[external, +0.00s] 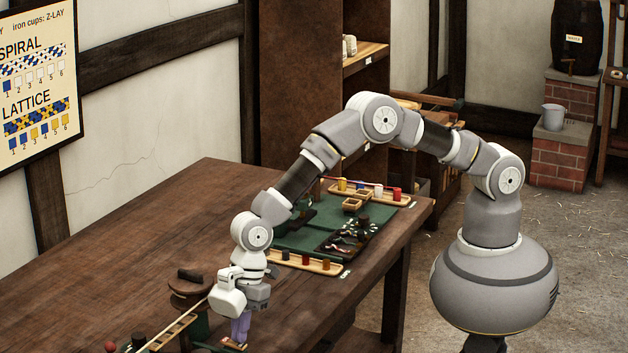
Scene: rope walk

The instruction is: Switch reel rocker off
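My gripper (240,330) points down at the near end of the wooden table (130,255), at the bottom of the external view. Its purple-grey fingertips are at or just above a small wooden piece with a pale top (232,344). I cannot tell whether they touch it, or whether this piece is the reel rocker. The fingers look close together, but the gap between them is too small to judge. A dark brown round-topped device (190,284), possibly the reel, stands just left of my gripper. No rocker position can be made out.
A slatted wooden rack (172,332) and a red knob (110,346) lie left of my gripper. Behind are a tray of spools (310,264), a green mat (300,238) and another spool tray (368,192). The table's left middle is clear.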

